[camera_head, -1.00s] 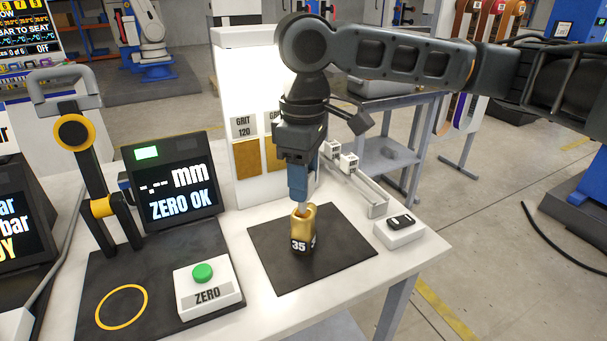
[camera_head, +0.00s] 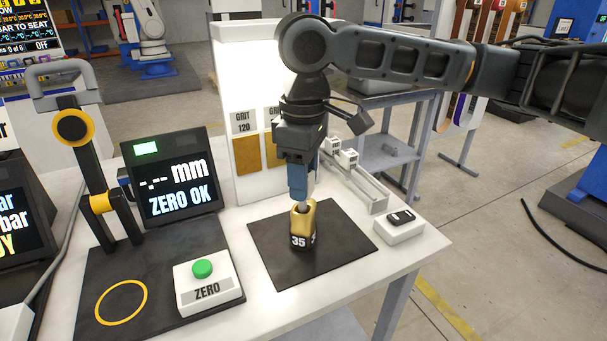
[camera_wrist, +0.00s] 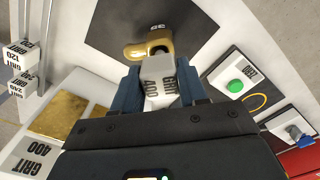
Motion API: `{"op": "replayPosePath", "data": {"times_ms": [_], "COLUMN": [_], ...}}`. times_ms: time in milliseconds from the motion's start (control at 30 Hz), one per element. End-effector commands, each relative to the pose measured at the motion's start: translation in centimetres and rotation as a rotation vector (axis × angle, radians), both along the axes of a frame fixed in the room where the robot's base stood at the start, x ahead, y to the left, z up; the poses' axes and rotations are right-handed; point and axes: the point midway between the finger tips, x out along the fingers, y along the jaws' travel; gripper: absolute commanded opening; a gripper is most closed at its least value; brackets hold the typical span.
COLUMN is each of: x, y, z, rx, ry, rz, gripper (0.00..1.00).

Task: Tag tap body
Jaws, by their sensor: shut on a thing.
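A brass tap body (camera_head: 304,219) with a dark lower part marked 35 stands upright on a black mat (camera_head: 350,236). It also shows in the wrist view (camera_wrist: 136,50), beyond my gripper. My gripper (camera_head: 303,196) points down over the tap body, its blue fingers close above it. In the wrist view my gripper (camera_wrist: 160,95) is shut on a pale block marked 400 (camera_wrist: 158,85). The block's lower end is at the tap body's top opening; I cannot tell whether it touches.
A white rack (camera_head: 365,187) behind holds blocks marked 120 and 240. A small white box (camera_head: 399,227) with a black top is to the right. To the left are a green-button ZERO box (camera_head: 208,287), a gauge screen (camera_head: 172,185) and a grit board (camera_head: 240,75).

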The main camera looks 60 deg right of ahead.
Motion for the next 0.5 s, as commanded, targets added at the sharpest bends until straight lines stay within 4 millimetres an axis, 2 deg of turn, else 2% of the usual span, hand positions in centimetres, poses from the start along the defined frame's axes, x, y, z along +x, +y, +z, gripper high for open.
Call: {"op": "replayPosePath", "data": {"times_ms": [500], "x": [0.0], "y": [-0.03], "z": [-1.06], "rx": [-0.001], "ry": [0.0], "rz": [-0.001], "gripper": [0.12]}}
